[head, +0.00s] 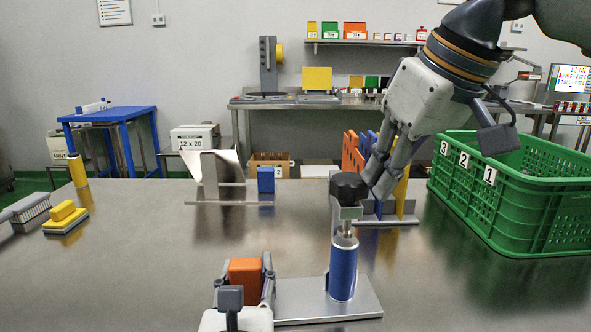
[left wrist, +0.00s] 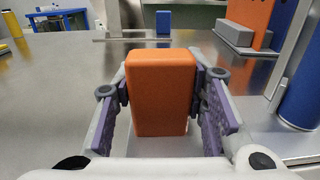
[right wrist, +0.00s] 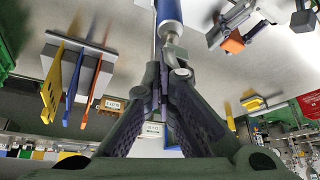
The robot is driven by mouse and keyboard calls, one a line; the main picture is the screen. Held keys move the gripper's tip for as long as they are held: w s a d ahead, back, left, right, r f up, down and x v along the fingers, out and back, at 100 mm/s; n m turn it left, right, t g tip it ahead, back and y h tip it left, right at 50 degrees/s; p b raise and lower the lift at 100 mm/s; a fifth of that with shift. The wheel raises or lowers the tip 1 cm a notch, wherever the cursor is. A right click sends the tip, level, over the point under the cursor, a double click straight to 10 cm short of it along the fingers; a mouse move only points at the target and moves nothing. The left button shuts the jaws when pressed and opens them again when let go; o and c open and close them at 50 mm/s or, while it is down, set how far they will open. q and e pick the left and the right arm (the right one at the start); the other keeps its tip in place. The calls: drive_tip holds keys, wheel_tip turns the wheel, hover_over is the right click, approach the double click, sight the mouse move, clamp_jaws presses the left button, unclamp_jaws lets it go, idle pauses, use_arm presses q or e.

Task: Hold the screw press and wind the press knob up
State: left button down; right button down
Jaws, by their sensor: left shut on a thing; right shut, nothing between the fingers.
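The screw press has a flat metal base plate (head: 370,306), a blue cylinder (head: 343,270) and a dark knob (head: 348,186) on top. An orange block (head: 245,272) stands at the plate's left end. My left gripper (head: 246,270) is shut on this block, with a finger on each side; the left wrist view shows the block (left wrist: 161,92) between the pads. My right gripper (head: 373,187) is shut and empty, its fingertips close beside the knob's right side. Whether they touch it is unclear. The right wrist view shows the blue cylinder (right wrist: 169,12) beyond the fingertips; the knob is not clear there.
A green crate (head: 505,222) marked 1, 2, 3 stands on the right. Behind the press is a rack with coloured dividers (head: 408,204). A metal stand (head: 215,185), a small blue block (head: 266,180) and a yellow-handled brush (head: 66,216) lie left. The left middle table is clear.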

drive_tip(key=shift+d+f, duration=0.15)
drive_tip(key=shift+f, duration=0.15)
wheel_tip(320, 180, up, 6)
drive_tip(key=shift+s+r, duration=0.15)
drive_tip(key=shift+r, duration=0.05)
drive_tip(key=shift+d, duration=0.1)
drive_tip(key=s+a+f, duration=0.1)
drive_tip(key=a+f, duration=0.2)
drive_tip(key=f, duration=0.3)
drive_tip(key=shift+s, duration=0.35)
drive_tip(key=shift+w, duration=0.35)
idle(0.6)
